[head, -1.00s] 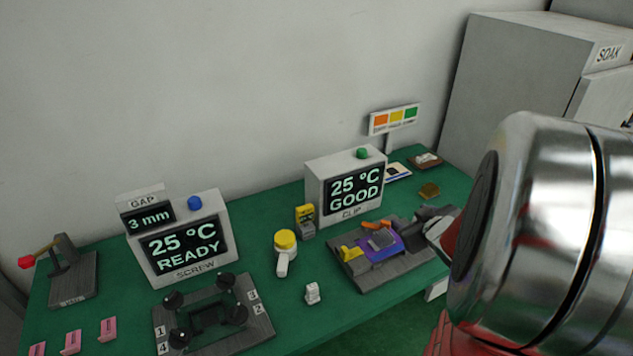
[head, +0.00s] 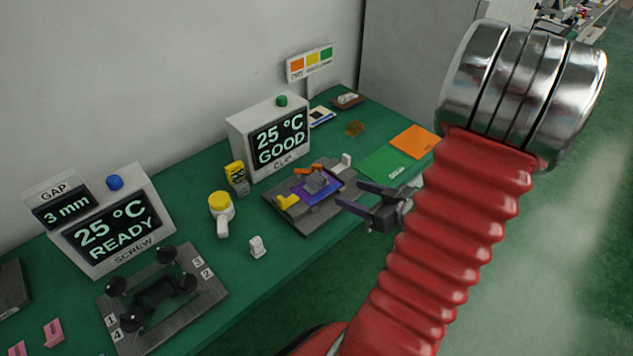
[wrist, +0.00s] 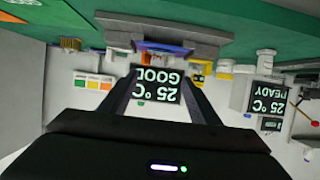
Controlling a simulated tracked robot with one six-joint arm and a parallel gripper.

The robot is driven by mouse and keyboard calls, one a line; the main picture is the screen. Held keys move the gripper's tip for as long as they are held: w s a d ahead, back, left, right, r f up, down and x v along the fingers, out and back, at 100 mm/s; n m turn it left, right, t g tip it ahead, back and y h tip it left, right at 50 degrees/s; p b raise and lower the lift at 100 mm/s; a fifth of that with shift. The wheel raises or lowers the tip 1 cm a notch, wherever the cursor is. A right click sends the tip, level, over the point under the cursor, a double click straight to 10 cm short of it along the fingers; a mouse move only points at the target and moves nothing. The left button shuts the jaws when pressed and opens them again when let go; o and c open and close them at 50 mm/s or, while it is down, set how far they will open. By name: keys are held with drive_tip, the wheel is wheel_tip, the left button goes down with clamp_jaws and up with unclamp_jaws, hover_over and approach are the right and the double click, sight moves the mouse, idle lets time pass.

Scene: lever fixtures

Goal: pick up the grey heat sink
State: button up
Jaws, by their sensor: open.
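The grey heat sink (head: 316,181) is a small finned block on a purple board (head: 328,191) in the dark clip fixture (head: 312,220), in front of the GOOD display. An orange lever (head: 308,169) and a yellow piece (head: 287,202) flank it. My gripper (head: 350,194) is open and empty, to the right of the fixture, its fingers pointing towards it and apart from the heat sink. In the wrist view, upside down, my spread fingers (wrist: 160,95) frame the GOOD display; the fixture (wrist: 165,30) is at the top. I cannot make out the heat sink clearly there.
The GOOD display box (head: 240,125) stands behind the fixture. A yellow-topped part (head: 220,203) and a small white block (head: 257,247) are to its left. The screw fixture (head: 205,290) is at front left. Green and orange pads (head: 415,141) lie at right.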

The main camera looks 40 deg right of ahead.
drive_tip(key=shift+w, duration=0.1)
approach(321, 181)
drive_tip(key=shift+f+x, duration=0.15)
drive_tip(key=shift+x, duration=1.15)
drive_tip(key=shift+f+x, duration=0.15)
drive_tip(key=shift+x, duration=1.15)
drive_tip(key=shift+x, duration=2.5)
drive_tip(key=shift+r, duration=0.2)
drive_tip(key=shift+c, duration=0.4)
drive_tip(key=c, duration=1.1)
